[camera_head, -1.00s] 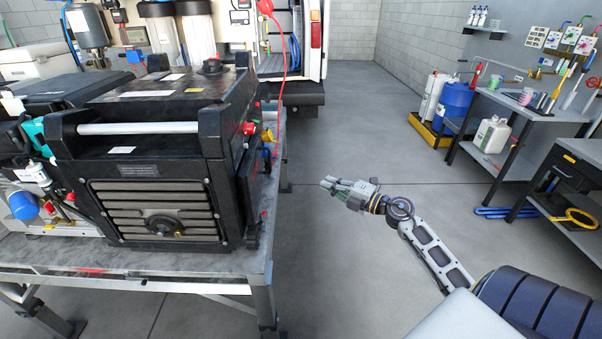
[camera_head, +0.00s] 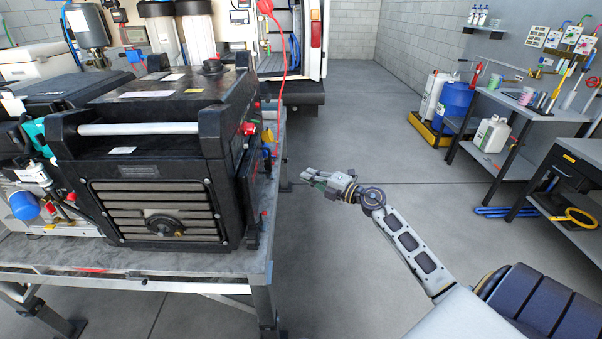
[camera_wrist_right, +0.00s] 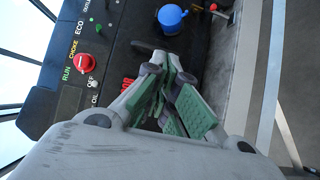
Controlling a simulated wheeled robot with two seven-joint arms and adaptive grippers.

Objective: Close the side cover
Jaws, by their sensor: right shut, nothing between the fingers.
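A black generator (camera_head: 150,160) stands on a metal table, its louvred front (camera_head: 158,206) with a round knob facing me. Its right side carries a control panel with red, yellow and blue parts; I see this side at a steep angle. A dark flap-like part (camera_head: 262,190) sits low on that side; I cannot tell whether it is the side cover or how far open it is. My right gripper (camera_head: 306,176) is shut and empty, in the air right of the generator, apart from it. In the right wrist view the gripper (camera_wrist_right: 172,80) points toward the control panel (camera_wrist_right: 110,50). My left gripper is out of view.
The metal table (camera_head: 180,265) has its right edge between the generator and open floor (camera_head: 350,260). A red cable (camera_head: 281,60) hangs behind the generator's right side. A red knob (camera_wrist_right: 71,69) and a blue cap (camera_wrist_right: 171,19) stick out from the panel. A workbench (camera_head: 545,112) stands far right.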

